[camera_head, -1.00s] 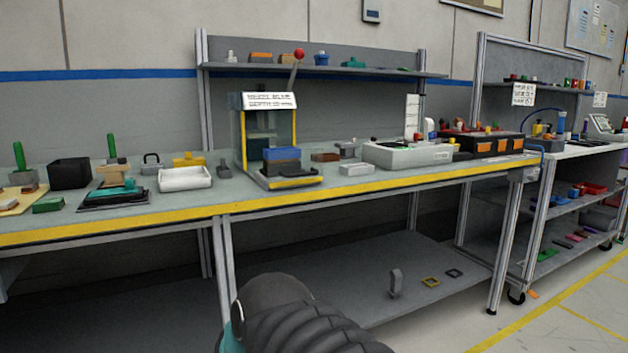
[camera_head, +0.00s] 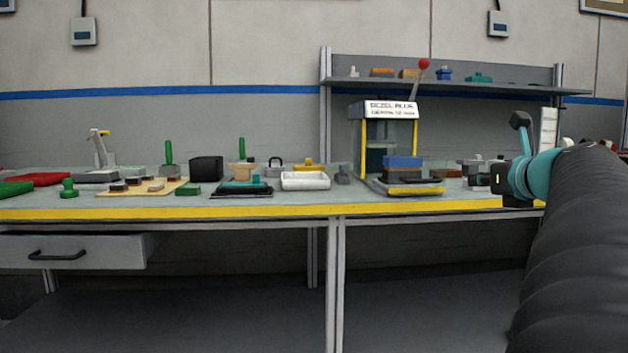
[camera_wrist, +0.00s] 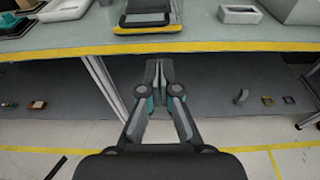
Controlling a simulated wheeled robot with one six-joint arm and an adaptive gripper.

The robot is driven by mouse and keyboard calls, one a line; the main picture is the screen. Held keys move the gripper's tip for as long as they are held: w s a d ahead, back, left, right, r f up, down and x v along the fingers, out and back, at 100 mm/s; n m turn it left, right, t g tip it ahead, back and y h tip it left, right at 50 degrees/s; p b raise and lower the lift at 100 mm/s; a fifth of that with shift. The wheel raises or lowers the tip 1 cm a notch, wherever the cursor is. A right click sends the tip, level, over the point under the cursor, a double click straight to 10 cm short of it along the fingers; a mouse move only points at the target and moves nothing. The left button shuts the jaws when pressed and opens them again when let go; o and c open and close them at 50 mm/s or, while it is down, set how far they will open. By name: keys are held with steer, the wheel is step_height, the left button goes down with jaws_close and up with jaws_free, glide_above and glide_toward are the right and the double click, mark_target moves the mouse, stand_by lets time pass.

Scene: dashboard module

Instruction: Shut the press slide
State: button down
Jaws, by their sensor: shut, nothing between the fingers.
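The press (camera_head: 389,128) stands on the workbench, with yellow posts, a clear guard, a white label and a raised lever with a red knob (camera_head: 424,64). Its slide (camera_head: 408,189) sticks out at the front towards the bench edge and carries a blue-topped block (camera_head: 403,163). In the wrist view the slide's front with its yellow strip (camera_wrist: 147,29) shows at the top, just beyond my gripper. My gripper (camera_wrist: 159,64) is shut and empty, below and in front of the bench edge. In the head view my arm is at the right; its fingertips are not clear there.
The workbench's yellow front edge (camera_head: 240,211) lies between my gripper and the slide. A white tray (camera_head: 305,181) and a black box (camera_head: 206,168) stand left of the press. Small grey parts (camera_head: 476,170) lie right of it. A drawer (camera_head: 78,250) hangs under the bench at left.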

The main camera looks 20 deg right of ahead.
mark_target(438, 181)
steer(key=x, duration=1.3)
steer(key=shift+w+f, duration=0.1)
steer(key=shift+w, duration=0.3)
